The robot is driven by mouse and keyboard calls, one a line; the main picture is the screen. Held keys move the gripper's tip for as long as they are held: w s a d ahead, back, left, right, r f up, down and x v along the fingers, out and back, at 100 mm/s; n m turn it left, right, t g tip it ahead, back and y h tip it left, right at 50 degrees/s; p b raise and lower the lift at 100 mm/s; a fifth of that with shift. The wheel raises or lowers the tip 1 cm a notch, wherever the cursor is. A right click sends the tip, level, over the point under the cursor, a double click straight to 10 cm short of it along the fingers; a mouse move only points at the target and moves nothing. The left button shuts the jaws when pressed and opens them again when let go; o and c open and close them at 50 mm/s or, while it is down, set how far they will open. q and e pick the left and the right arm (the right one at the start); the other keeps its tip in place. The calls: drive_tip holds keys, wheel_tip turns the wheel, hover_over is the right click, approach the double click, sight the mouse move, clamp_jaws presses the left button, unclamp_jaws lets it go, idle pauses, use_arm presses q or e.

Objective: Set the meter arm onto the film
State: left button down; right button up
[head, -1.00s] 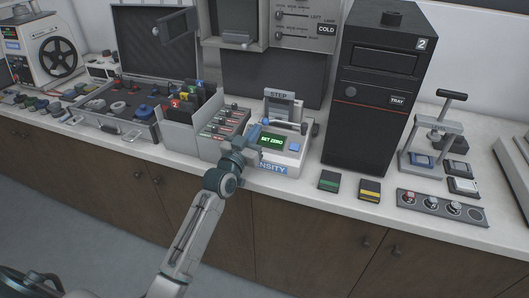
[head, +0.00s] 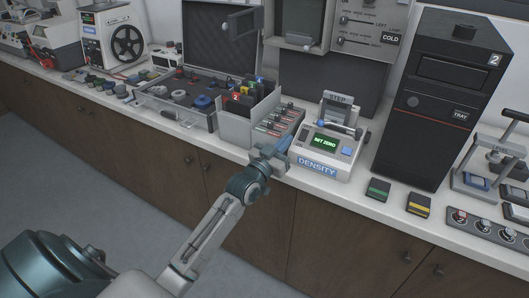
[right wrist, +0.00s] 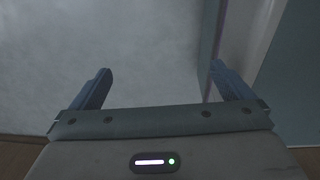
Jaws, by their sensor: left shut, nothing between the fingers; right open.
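The density meter (head: 314,163) is a pale box labelled DENSITY on the counter's front part. Its green screen (head: 324,142) reads SET ZERO. The meter arm (head: 338,127) is a bar with a blue ball at its left end, across the meter behind the screen. A grey upright part marked STEP (head: 338,99) stands behind it. I cannot make out the film or whether the arm touches it. My right gripper (right wrist: 164,76) is open and empty in the right wrist view.
A grey bin with coloured folders (head: 236,127) and a slotted rack (head: 279,124) stand left of the meter. A black tower (head: 428,105) stands to the right. Green (head: 377,189) and yellow (head: 418,205) blocks lie near the counter's front edge.

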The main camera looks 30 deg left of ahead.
use_arm(q)
drive_tip(key=s+d+f+g+y+p, duration=0.1)
drive_tip(key=s+f+g+p, duration=0.25)
drive_tip(key=s+f, duration=0.4)
drive_tip(key=s+d+f+g+y+p, duration=0.15)
drive_tip(key=s+f+g, duration=0.3)
drive_tip(key=s, duration=0.65)
drive_tip(key=s+d+f+g, duration=0.2)
drive_tip(key=s+g, duration=0.7)
drive_tip(key=s, duration=1.2)
wheel_tip(320, 180, down, 30)
drive_tip(key=a, duration=0.3)
drive_tip(key=s+f+g, duration=0.2)
drive_tip(key=s+f, duration=1.5)
drive_tip(key=f, duration=0.2)
drive_tip(key=shift+s+a+n, duration=0.3)
drive_tip(key=shift+s+a, duration=0.1)
use_arm(e)
drive_tip(key=r, duration=0.3)
drive_tip(key=d+r, duration=0.1)
drive_tip(key=shift+w+r, duration=0.35)
